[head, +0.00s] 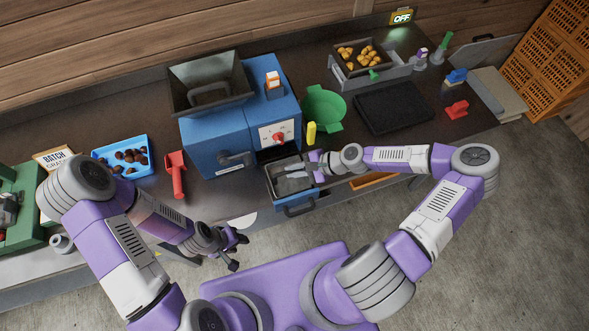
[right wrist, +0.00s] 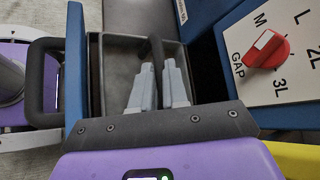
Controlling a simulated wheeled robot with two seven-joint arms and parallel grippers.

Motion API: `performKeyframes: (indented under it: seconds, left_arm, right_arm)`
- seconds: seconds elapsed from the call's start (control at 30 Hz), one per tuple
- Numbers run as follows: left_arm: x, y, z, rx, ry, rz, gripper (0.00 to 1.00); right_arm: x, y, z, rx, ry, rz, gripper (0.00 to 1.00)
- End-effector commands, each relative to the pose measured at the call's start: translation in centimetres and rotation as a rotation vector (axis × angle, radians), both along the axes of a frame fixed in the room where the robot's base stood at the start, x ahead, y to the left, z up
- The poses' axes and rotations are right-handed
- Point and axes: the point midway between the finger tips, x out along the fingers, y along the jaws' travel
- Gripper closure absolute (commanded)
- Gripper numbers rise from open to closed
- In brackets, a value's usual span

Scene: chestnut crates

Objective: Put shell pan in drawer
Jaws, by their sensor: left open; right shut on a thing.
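The grey shell pan (right wrist: 118,72) sits inside the outline of the open drawer (right wrist: 75,50); I cannot tell if it rests on the drawer floor. The drawer, with blue front and dark handle, is pulled out from the blue machine (head: 215,140). In the head view the pan (head: 288,184) is partly hidden by my right gripper (head: 296,174). In the right wrist view my right gripper (right wrist: 160,72) is shut on the pan's dark upright grip (right wrist: 156,48). My left gripper (head: 235,248) is open and empty, in front of the bench and left of the drawer.
The machine has a hopper (head: 210,82) and a red dial (head: 278,137). A yellow object (head: 311,133) and green bowl (head: 323,106) stand to its right. A red scoop (head: 176,174) and blue tray of chestnuts (head: 122,157) lie left. A black mat (head: 393,106) lies right.

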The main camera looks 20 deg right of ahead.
Motion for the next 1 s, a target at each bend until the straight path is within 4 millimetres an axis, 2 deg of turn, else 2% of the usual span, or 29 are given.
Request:
performKeyframes:
  seconds: [0.4,0.43,0.6,0.87,1.0]
  left_arm:
    - [0.0,0.0,-0.54,0.0,0.0,0.0,0.57]
    - [0.0,0.0,-0.51,0.0,0.0,0.0,0.57]
    - [0.0,0.0,-0.48,0.0,0.0,0.0,0.57]
    - [0.0,0.0,-0.47,0.0,0.0,0.0,0.57]
    - [0.0,0.0,-0.36,0.0,0.0,0.0,0.57]
  right_arm:
    - [0.02,0.02,-0.9,0.0,0.0,0.0,1.0]
    - [0.02,0.02,-0.86,0.0,-0.001,0.001,0.83]
    - [0.01,0.01,-0.83,0.0,0.0,0.0,0.57]
    - [-0.01,-0.03,-0.83,0.0,0.0,0.0,0.57]
    - [-0.29,-0.82,-0.33,-0.001,0.001,-0.003,0.57]
